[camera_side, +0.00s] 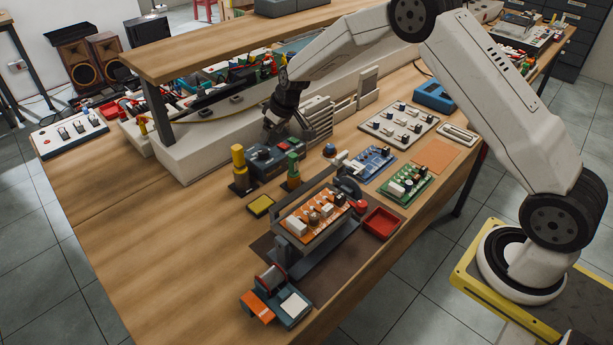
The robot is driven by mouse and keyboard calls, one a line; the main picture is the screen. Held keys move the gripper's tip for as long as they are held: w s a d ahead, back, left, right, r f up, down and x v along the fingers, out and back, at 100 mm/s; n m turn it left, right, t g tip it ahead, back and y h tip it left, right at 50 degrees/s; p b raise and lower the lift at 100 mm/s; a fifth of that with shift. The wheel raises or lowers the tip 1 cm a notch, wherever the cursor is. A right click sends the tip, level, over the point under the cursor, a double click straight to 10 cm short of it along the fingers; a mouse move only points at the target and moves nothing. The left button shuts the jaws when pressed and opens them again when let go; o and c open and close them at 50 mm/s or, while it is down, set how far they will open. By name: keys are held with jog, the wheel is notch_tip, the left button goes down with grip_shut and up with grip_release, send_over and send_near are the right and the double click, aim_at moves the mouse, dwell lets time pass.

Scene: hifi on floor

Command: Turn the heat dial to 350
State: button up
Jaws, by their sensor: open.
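A dark blue-grey box-shaped unit (284,163) stands on the wooden bench, left of the middle of the view. It looks like the unit with the heat dial, but the dial and its numbers are too small to make out. My gripper (272,133) points down at the top back of this unit, close to it. It is open, with nothing visible between its fingers. I cannot tell whether the fingers touch the unit or are around the dial.
An orange circuit board (313,214) sits on a holder in front. A raised wooden shelf (240,45) spans behind. The bench's front left is clear.

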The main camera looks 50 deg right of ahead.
aim_at(265, 151)
jog(key=shift+x, duration=3.7)
jog(key=shift+s, duration=0.1)
grip_shut()
